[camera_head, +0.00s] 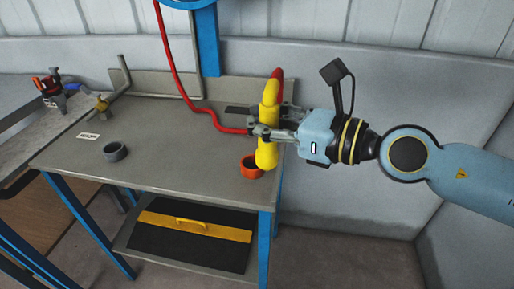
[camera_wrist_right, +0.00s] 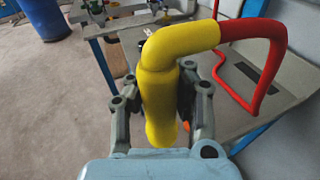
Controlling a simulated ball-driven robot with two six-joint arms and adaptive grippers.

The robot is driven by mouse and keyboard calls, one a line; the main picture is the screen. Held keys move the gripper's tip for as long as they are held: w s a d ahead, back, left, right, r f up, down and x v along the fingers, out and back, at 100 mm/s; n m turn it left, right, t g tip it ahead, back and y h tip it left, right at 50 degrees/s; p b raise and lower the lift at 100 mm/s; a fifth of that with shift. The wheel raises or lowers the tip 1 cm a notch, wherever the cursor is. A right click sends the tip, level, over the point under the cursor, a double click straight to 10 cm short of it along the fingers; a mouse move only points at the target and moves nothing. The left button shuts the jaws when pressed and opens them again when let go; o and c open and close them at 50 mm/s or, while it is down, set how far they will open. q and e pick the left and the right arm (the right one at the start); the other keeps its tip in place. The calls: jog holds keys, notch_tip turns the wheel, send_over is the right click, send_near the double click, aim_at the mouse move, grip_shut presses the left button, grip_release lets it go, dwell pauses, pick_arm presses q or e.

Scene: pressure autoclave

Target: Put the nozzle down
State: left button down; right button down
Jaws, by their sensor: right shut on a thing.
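The yellow nozzle (camera_head: 267,153) is upright above the right front edge of the workbench, with a red hose at its upper end. My right gripper (camera_head: 262,133) is shut on the nozzle, its fingers around the middle of the body. In the right wrist view the nozzle (camera_wrist_right: 160,95) stands between the two fingers, and the red hose (camera_wrist_right: 264,29) runs off its bent top to the right. My left gripper is not in view.
The grey workbench (camera_head: 190,152) has a grey ring-shaped holder (camera_head: 115,151) at its left and a small label (camera_head: 88,136). A bent pipe with a brass fitting (camera_head: 102,103) is at the back left. The middle of the bench is clear. A black and yellow case (camera_head: 193,229) lies on the shelf below.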

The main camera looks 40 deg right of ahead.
jog(key=w+d+f+b, duration=0.1)
jog(key=w+f+b, duration=0.2)
jog(key=f+b, duration=0.1)
jog(key=w+d+f+b, duration=0.2)
jog(key=w+f+b, duration=0.2)
jog(key=w+d+f+b, duration=0.1)
jog(key=w+f+b, duration=0.2)
jog(key=shift+w+d+f+b, duration=0.2)
jog(key=shift+d+f+b, duration=0.05)
jog(key=shift+f+b, duration=0.15)
jog(key=shift+r, duration=0.2)
jog(key=shift+f, duration=0.15)
jog(key=c, duration=1.9)
grip_release()
jog(key=o, duration=0.7)
jog(key=shift+c, duration=0.2)
